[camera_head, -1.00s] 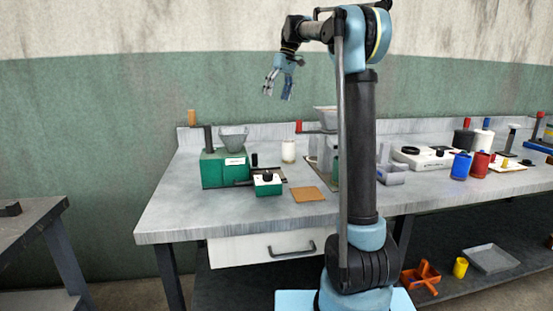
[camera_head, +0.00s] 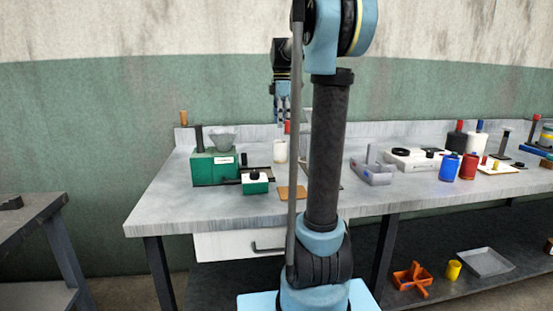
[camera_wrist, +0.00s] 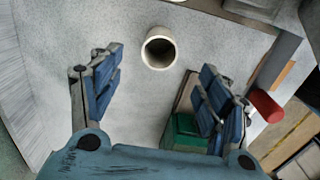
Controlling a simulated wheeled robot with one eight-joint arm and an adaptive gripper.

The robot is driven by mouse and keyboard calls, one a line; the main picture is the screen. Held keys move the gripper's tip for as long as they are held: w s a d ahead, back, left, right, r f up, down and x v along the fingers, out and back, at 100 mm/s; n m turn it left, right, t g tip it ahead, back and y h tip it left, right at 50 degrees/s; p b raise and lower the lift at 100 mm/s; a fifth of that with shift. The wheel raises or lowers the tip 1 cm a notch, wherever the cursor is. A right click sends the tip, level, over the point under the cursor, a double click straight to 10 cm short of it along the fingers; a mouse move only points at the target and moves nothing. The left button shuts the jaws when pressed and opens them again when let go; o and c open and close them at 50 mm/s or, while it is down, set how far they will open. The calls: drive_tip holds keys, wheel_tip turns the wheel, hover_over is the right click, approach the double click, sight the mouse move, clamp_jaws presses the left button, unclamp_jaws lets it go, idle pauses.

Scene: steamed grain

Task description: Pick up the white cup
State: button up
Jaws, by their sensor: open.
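The white cup (camera_head: 280,151) stands upright on the grey workbench (camera_head: 160,210), behind the small green box. In the wrist view the white cup (camera_wrist: 147,60) shows from above with its round mouth open, just beyond the fingertips and roughly midway between them. My gripper (camera_head: 281,112) hangs with its fingers down above the cup in the head view. In the wrist view my gripper (camera_wrist: 158,65) has its two blue fingers spread wide with nothing between them. The gap in height to the cup is hard to judge.
A green machine with a hopper (camera_head: 214,167) and a small green box (camera_head: 255,182) stand left and in front of the cup. A red handle (camera_wrist: 264,106) lies close to the right finger. A brown square (camera_head: 292,192) lies in front. Blue and red containers stand farther right.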

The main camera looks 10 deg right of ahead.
sight(280, 153)
wheel_tip(280, 153, down, 9)
drive_tip(key=shift+r, duration=0.1)
drive_tip(key=shift+a+f, duration=0.2)
drive_tip(key=shift+f, duration=2.5)
drive_tip(key=c, duration=1.2)
